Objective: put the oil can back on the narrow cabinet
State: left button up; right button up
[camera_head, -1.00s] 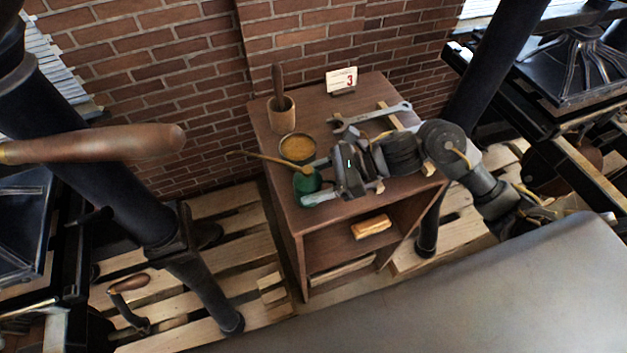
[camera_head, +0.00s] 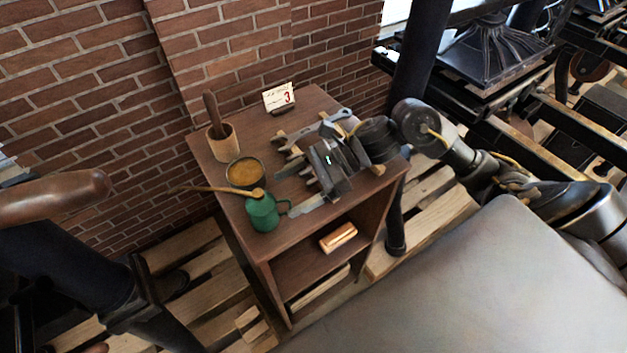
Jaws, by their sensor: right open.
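The green oil can (camera_head: 264,213) stands upright on the top of the narrow wooden cabinet (camera_head: 232,213), near its front left edge. A long tan spout points left from the can's top, and a small handle shows on its right side. My right gripper (camera_head: 287,190) is over the cabinet top, just right of the can. Its fingers are spread and point left toward the can, with nothing between them. The near fingertip is close to the handle; I cannot tell whether they touch. My left gripper is not in view.
On the cabinet top are a tin of yellow-brown stuff (camera_head: 245,172), a wooden pot with a handle (camera_head: 221,142), a card marked 3 (camera_head: 279,97) and wrenches on a rack (camera_head: 318,128). A wooden block (camera_head: 338,237) lies on the shelf.

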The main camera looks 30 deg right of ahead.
jog(key=b+v, duration=0.1)
jog(key=v, duration=0.3)
jog(key=shift+d, duration=0.25)
jog(key=shift+s+d+r+b, duration=0.1)
jog(key=shift+d+r+b, duration=0.25)
jog(key=shift+d, duration=0.1)
